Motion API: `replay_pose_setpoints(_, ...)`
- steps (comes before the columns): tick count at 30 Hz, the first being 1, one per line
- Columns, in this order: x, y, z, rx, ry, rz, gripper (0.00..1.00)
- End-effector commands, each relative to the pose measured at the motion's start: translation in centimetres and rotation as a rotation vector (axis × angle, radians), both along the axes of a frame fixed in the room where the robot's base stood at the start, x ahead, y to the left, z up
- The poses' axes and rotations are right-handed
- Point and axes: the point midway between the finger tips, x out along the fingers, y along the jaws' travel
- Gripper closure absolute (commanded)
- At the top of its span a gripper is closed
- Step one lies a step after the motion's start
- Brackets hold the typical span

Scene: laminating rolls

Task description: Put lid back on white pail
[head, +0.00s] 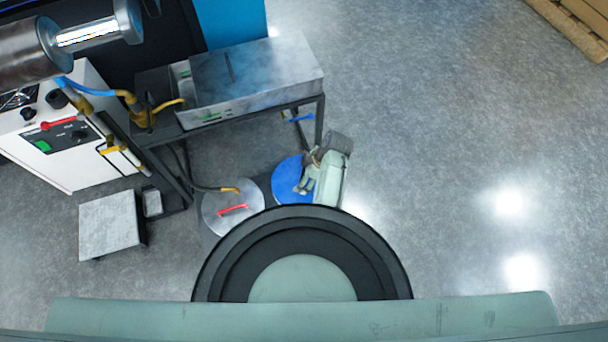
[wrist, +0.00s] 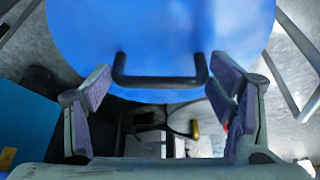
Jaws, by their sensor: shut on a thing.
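A round blue lid (head: 286,180) shows in the head view, partly covered by my gripper (head: 308,182). In the wrist view the blue lid (wrist: 160,25) fills the top, with a black bar handle (wrist: 160,81) at its near side. My gripper (wrist: 162,84) is shut on the lid's handle, one purple-padded finger at each end of it. I cannot make out the white pail in either view. Whatever lies under the lid is hidden.
A grey disc with a red handle (head: 232,207) lies left of the blue lid. A metal bench (head: 245,80) stands behind, with a white machine (head: 60,130) and a grey-topped box (head: 108,222) to the left.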

Motion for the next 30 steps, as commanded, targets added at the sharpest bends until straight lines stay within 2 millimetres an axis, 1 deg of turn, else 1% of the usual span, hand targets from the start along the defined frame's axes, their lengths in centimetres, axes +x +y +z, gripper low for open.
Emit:
replay_pose_setpoints(1, 0.01, -0.01, 0.02, 0.0, 0.0, 0.0, 0.57)
replay_pose_setpoints(2, 0.01, -0.01, 0.02, 0.0, 0.0, 0.0, 0.23)
replay_pose_setpoints(12, 0.0, -0.01, 0.01, 0.0, 0.0, 0.0, 0.01)
replay_pose_setpoints(30, -0.01, -0.01, 0.19, 0.0, 0.0, 0.0, 0.0)
